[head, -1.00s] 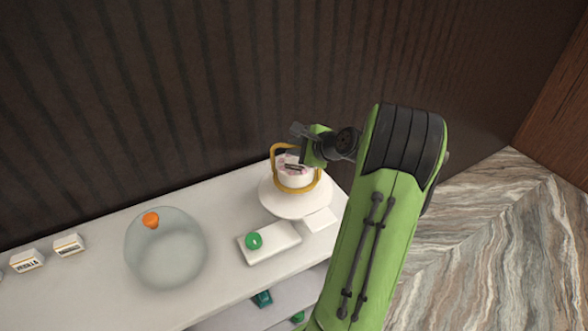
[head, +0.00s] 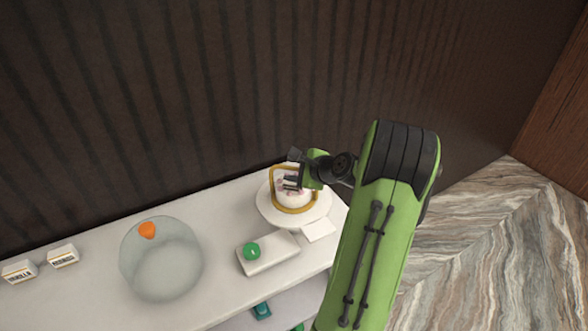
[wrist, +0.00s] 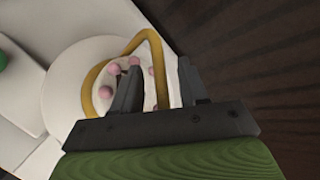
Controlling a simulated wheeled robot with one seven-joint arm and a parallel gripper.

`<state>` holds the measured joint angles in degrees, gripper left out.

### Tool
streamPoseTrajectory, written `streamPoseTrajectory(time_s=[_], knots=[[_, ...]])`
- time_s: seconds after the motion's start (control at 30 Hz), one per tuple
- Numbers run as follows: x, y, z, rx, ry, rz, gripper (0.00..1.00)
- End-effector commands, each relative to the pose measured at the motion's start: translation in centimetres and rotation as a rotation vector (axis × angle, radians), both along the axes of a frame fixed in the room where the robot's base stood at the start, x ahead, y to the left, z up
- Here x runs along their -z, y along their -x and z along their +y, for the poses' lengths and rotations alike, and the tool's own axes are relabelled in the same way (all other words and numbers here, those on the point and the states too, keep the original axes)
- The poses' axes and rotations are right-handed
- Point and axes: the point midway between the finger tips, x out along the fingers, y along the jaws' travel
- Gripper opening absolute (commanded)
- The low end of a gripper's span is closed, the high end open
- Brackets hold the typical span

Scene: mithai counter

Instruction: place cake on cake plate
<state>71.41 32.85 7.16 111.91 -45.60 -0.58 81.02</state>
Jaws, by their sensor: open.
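The cake (head: 295,197) is white with pink balls on top and has a gold loop handle (head: 273,190) around it. It sits upright on the round white cake plate (head: 270,216), roughly centred. My gripper (head: 291,184) is at the upper part of the handle, above the cake. In the wrist view, the gripper (wrist: 158,85) is open, one dark finger over the cake and the other to the right, with the gold band between them. The cake plate (wrist: 62,85) shows behind the handle. The fingers partly hide the cake.
A glass bowl (head: 160,275) with an orange ball (head: 147,230) stands left on the white counter (head: 95,285). A white block (head: 272,257) with a green ball (head: 251,251) and a small white card (head: 319,230) lie before the plate. Labelled boxes (head: 63,256) stand far left. A dark wall is behind.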

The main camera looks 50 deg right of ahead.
Motion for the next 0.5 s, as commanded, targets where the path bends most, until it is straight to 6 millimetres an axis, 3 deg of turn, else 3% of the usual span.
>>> streamPoseTrajectory(time_s=[0.17, 0.5], knots=[[-1.3, 1.7, 0.0, 0.004, 0.002, 0.001, 0.43], [-5.7, 8.9, 0.6, 0.004, 0.001, 0.0, 0.43]])
